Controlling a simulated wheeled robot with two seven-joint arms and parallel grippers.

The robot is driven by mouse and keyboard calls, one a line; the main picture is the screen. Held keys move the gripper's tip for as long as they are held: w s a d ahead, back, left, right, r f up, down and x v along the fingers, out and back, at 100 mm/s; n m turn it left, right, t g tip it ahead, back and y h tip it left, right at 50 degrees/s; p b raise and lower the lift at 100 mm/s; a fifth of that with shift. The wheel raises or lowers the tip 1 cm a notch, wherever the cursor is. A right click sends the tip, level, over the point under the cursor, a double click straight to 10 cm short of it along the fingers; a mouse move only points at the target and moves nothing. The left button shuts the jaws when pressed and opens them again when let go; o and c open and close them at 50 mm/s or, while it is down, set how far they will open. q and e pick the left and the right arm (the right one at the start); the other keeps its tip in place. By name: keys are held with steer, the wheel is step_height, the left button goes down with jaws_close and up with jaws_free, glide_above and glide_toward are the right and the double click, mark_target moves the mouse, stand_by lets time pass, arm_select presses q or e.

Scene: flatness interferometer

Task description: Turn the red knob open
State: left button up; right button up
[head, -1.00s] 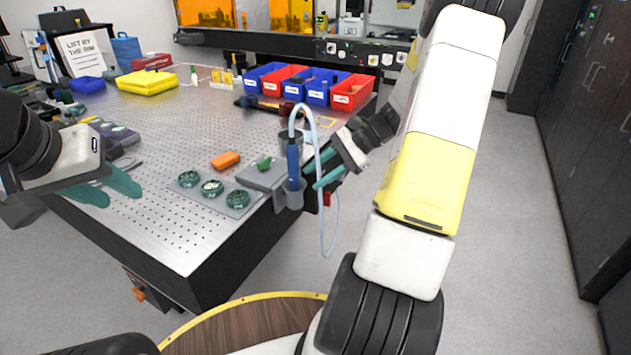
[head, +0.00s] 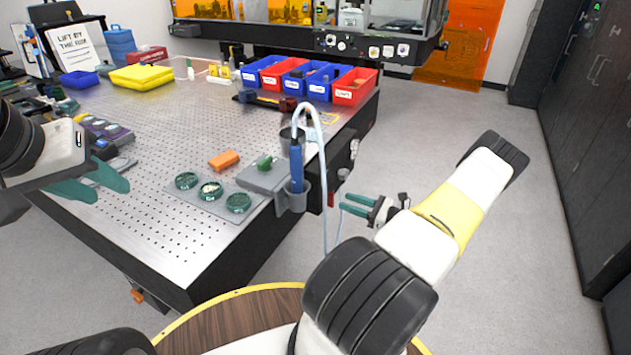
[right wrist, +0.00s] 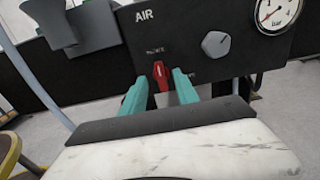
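The red knob (right wrist: 160,75) is on a black panel marked AIR (right wrist: 188,22) in the right wrist view. Its handle points roughly up and down in the picture. My right gripper (head: 344,203) is open, its two teal fingers on either side of the knob as seen from the wrist, with a gap on each side. I cannot tell whether the fingertips reach past the knob's face or stop short of it. In the head view the panel is seen edge-on at the table's side. My left gripper (head: 112,187) is over the table's left part; its fingers overlap in view.
A grey knob (right wrist: 216,44) and a pressure gauge (right wrist: 278,12) are right of the red knob. A blue tool (head: 296,165) with a pale hose (head: 322,135) sits in a grey holder (head: 293,200) at the table corner. The floor right of the table is clear.

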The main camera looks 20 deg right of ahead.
mark_target(330, 199)
steer(key=shift+x, duration=2.6)
steer(key=shift+a, duration=0.1)
jaws_close()
